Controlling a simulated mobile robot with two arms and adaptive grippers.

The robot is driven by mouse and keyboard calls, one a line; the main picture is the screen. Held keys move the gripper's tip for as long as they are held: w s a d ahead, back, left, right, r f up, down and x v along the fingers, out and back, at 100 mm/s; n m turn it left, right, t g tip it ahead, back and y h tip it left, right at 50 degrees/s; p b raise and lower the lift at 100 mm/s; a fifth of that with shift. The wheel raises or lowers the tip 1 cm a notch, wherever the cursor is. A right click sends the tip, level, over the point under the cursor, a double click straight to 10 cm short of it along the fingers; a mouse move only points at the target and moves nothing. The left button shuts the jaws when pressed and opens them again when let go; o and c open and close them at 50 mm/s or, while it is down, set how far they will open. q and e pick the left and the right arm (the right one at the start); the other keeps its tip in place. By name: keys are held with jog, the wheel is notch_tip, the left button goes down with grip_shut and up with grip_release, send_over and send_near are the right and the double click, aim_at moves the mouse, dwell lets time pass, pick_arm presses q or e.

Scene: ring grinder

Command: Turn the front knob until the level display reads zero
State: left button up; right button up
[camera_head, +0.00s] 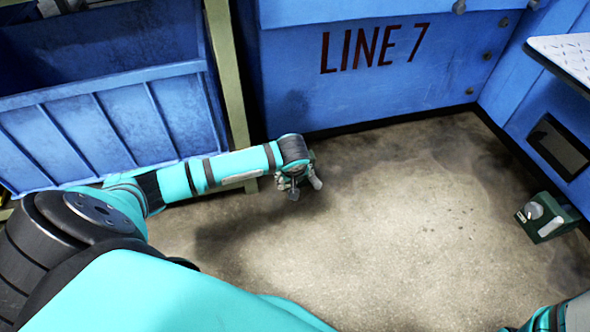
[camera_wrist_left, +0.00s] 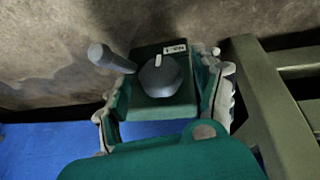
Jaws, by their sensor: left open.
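In the left wrist view a dark green box carries a rounded grey knob (camera_wrist_left: 160,77) with a white pointer mark and a small white label (camera_wrist_left: 174,49). The knob lies between the spread fingers of my left gripper (camera_wrist_left: 165,100), with space on both sides; I cannot tell whether anything touches. In the head view my left gripper (camera_head: 303,180) is open, low near the blue LINE 7 panel, and its arm covers much there. A second green box (camera_head: 545,218) with a pale knob (camera_head: 534,210) stands far right. No level reading is legible. My right gripper is out of view.
The blue LINE 7 panel (camera_head: 365,85) stands behind. A ribbed blue bin (camera_head: 90,130) and an olive post (camera_head: 226,75) are at left. A dark recessed panel (camera_head: 560,147) is on the right wall. The concrete floor (camera_head: 400,230) is clear in the middle.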

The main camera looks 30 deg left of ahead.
pick_arm(q)
jog(key=shift+w+a+f, duration=0.1)
jog(key=shift+w+f, duration=0.1)
jog(key=shift+f, duration=0.35)
jog(key=c, duration=1.2)
jog(key=shift+a, duration=0.1)
